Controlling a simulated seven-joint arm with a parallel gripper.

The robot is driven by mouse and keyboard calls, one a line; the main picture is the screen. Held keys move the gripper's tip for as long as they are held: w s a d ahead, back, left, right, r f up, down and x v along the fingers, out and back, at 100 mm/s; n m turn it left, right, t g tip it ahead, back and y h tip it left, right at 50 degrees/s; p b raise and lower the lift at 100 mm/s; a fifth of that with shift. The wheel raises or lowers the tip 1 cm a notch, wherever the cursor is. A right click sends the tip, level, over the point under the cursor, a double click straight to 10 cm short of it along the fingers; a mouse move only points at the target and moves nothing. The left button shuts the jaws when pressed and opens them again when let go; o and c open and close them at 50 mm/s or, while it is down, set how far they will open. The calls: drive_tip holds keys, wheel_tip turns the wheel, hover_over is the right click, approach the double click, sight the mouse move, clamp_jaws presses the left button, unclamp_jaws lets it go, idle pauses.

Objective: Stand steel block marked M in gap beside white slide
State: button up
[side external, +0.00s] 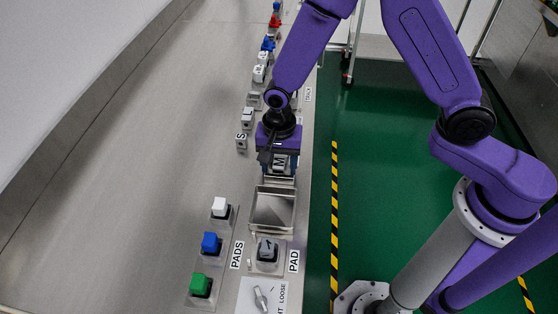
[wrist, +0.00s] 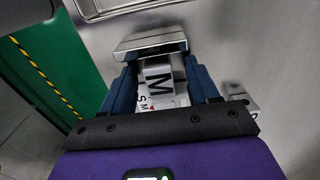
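The steel block marked M (side external: 280,160) is between the fingers of my gripper (side external: 280,168), with its black M on a white face. In the wrist view the M block (wrist: 158,80) shows between the two blue fingers of my gripper (wrist: 165,86), which appear closed on its sides. Its lower end is hard to make out. White-topped pieces (side external: 260,73) stand in the row farther back, beyond my gripper; which is the white slide I cannot tell. The gap is not clearly visible, with my arm covering part of the row.
A steel open tray (side external: 273,208) lies just in front of my gripper. Nearer stand a grey pad (side external: 267,250) and white (side external: 220,206), blue (side external: 211,243) and green (side external: 200,284) pads. A knob (side external: 261,298) is at the front. The bench's left side is bare.

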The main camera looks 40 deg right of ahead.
sight(280, 162)
wheel_tip(280, 162, up, 12)
drive_tip(key=shift+r, duration=0.2)
idle(0.4)
drive_tip(key=shift+s, duration=0.1)
drive_tip(key=s+d+r+n, duration=0.2)
drive_tip(key=s+d+n, duration=0.6)
drive_tip(key=s+n, duration=0.2)
drive_tip(key=s+d+r+n, duration=0.3)
drive_tip(key=s+d+n, duration=0.5)
drive_tip(key=s+n, duration=0.3)
drive_tip(key=shift+s+r+n, duration=0.15)
drive_tip(key=shift+s+n, duration=0.15)
drive_tip(key=shift+s, duration=0.7)
